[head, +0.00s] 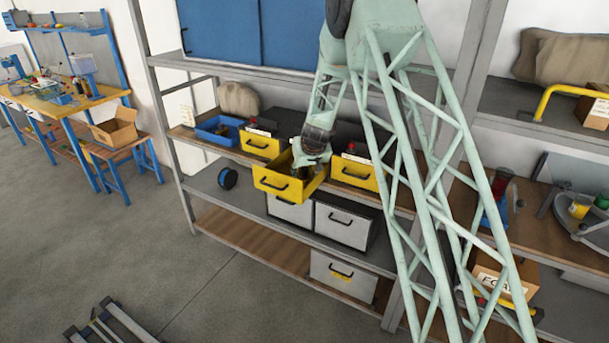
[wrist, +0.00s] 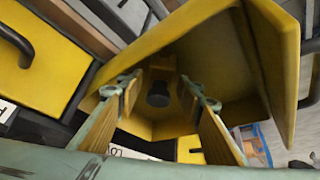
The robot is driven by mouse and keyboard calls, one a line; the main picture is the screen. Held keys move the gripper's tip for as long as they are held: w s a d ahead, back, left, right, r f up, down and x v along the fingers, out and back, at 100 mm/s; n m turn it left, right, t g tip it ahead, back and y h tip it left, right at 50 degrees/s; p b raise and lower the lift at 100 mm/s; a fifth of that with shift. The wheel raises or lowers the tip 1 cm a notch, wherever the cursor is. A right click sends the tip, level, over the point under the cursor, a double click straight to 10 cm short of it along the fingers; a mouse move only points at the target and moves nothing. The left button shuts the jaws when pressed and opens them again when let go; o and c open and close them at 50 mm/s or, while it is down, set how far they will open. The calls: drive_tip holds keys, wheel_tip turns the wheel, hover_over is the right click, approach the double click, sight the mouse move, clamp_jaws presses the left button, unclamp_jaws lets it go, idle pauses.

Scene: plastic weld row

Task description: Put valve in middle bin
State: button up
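The middle bin (head: 271,184) is a yellow drawer with a dark handle, pulled out from the shelf and open at the top. My gripper (head: 305,171) reaches down into it from above. In the wrist view, the fingers of my gripper (wrist: 163,86) are spread apart inside the yellow walls of the middle bin (wrist: 215,50). A small piece with a dark round end (wrist: 158,95) and a yellowish body, seemingly the valve, shows between and beyond the fingers. It appears to be in the bin, with a gap to the left finger. Its contact with the bin floor is unclear.
Yellow bins stand on both sides, a left one (head: 258,143) and a right one (head: 352,173). A blue tray (head: 218,131) is farther left on the same shelf.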

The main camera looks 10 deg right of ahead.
drive_tip(key=shift+r, duration=0.15)
drive_tip(key=p+v, duration=0.2)
drive_tip(key=v, duration=1)
idle(1.0)
